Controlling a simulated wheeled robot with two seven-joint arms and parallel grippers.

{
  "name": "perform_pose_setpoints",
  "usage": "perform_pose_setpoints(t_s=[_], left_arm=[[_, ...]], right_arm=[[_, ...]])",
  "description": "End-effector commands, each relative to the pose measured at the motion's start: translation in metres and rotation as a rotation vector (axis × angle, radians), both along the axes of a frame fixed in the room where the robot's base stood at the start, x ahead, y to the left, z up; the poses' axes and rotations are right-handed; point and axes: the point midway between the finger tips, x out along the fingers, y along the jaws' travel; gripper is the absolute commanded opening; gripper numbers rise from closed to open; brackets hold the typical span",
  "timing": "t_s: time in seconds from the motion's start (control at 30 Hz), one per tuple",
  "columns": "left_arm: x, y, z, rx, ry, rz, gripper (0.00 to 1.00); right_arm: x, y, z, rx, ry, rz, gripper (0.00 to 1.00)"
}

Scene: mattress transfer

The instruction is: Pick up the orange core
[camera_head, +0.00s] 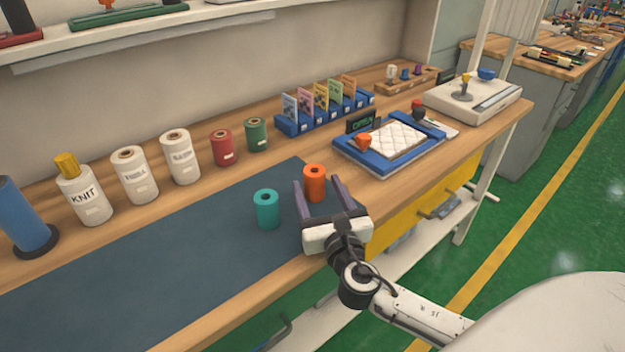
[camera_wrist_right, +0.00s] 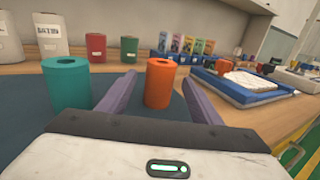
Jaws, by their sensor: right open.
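The orange core (camera_head: 315,184) is an upright hollow cylinder standing near the right edge of the dark mat. It also shows in the right wrist view (camera_wrist_right: 159,84), between the two fingers. My right gripper (camera_head: 318,186) is open, with its purple fingers on either side of the core; I cannot tell whether they touch it. A teal core (camera_head: 267,209) stands upright just left of the left finger, and it shows in the right wrist view (camera_wrist_right: 68,84). My left gripper is not in view.
The dark blue mat (camera_head: 150,265) has free room on the left. Red (camera_head: 223,148) and green spools (camera_head: 256,135) and white cones (camera_head: 180,157) stand behind. A blue tray (camera_head: 350,159) with a quilted white pad lies to the right. Card holders (camera_head: 290,125) stand at the back.

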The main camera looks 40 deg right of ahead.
Motion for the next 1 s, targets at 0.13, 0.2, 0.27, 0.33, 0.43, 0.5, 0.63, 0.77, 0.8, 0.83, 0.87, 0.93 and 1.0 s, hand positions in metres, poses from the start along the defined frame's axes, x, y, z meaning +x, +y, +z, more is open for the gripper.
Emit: perform_pose_setpoints(t_s=[0.13,0.2,0.27,0.33,0.43,0.5,0.63,0.77,0.8,0.83,0.87,0.93,1.0], left_arm=[[-0.004,0.000,-0.002,0.001,0.010,-0.001,0.31],[-0.004,0.000,-0.002,0.000,0.009,-0.001,0.31],[-0.004,0.000,-0.002,0.000,0.009,-0.001,0.31],[-0.004,0.000,-0.001,0.000,0.009,-0.001,0.31],[-0.003,0.000,-0.002,0.001,0.007,-0.001,0.31],[-0.002,0.000,-0.001,0.000,0.004,-0.001,0.31],[0.003,0.000,0.001,0.000,-0.006,-0.001,0.31],[0.006,0.000,0.003,0.001,-0.011,-0.001,0.31],[0.006,0.000,0.003,0.000,-0.011,0.000,0.31],[0.006,0.000,0.003,0.000,-0.011,0.000,0.31],[0.006,0.000,0.003,0.000,-0.010,0.000,0.31],[0.006,0.000,0.003,0.000,-0.010,0.000,0.31],[0.005,0.000,0.003,0.000,-0.010,0.000,0.31]], right_arm=[[0.011,-0.004,0.001,0.001,-0.001,-0.001,0.59],[0.017,-0.006,0.001,0.000,-0.001,-0.001,0.59],[0.025,-0.009,0.001,-0.001,-0.002,-0.001,0.59],[0.036,-0.014,0.001,0.000,-0.002,-0.002,0.59],[0.051,-0.019,0.001,0.001,-0.001,-0.002,0.59],[0.060,-0.022,0.001,0.001,-0.001,-0.001,0.59],[0.067,-0.025,0.000,0.002,0.000,0.000,0.59],[0.067,-0.025,0.000,0.002,0.000,0.000,0.59],[0.067,-0.025,0.000,0.002,0.000,0.000,0.59],[0.067,-0.025,0.000,0.002,0.000,0.000,0.59],[0.067,-0.025,0.000,0.002,0.000,0.000,0.55],[0.067,-0.025,0.000,0.002,0.000,0.000,0.44],[0.067,-0.025,0.000,0.002,0.000,0.000,0.32]])
